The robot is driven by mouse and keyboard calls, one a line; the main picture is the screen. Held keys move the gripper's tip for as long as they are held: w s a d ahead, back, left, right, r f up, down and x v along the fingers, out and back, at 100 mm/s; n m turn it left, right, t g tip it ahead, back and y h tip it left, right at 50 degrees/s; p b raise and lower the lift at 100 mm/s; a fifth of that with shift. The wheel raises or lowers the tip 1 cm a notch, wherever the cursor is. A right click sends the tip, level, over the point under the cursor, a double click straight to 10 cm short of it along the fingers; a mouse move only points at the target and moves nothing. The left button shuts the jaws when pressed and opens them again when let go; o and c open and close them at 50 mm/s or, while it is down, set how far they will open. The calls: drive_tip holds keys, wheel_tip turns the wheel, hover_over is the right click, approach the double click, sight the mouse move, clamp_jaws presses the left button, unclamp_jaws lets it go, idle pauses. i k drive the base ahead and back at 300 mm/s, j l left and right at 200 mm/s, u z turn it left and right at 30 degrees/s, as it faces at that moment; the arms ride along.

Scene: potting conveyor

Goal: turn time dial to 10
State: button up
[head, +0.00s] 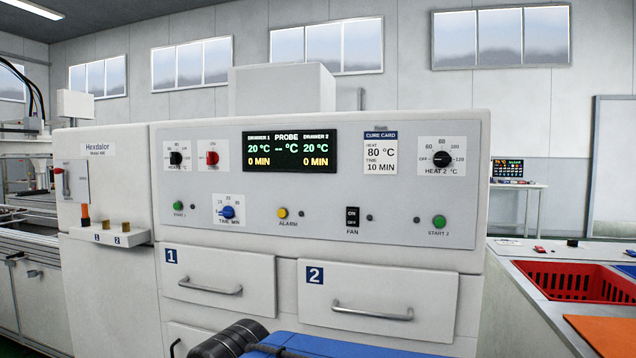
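The time dial (228,212) is a blue knob on a white scale plate marked "TIME, MIN", low on the left of the machine's front panel. Its scale numbers are small, and I cannot read its exact setting. The display (290,151) shows 20 °C and 0 MIN for both drawer 1 and drawer 2. The cure card (380,153) reads heat 80 °C, time 10 MIN. My gripper is not in view; a blue and black part, probably of my arm, shows at the bottom edge.
Near the dial are a green start button (178,206), a red knob (212,158), a black heat knob (176,158) and a yellow alarm button (283,213). Drawer 1 (215,270) and drawer 2 (380,325) are shut below, their handles sticking out. A red crate (570,275) stands right.

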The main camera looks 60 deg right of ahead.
sight(228, 212)
drive_tip(key=z, duration=1.2)
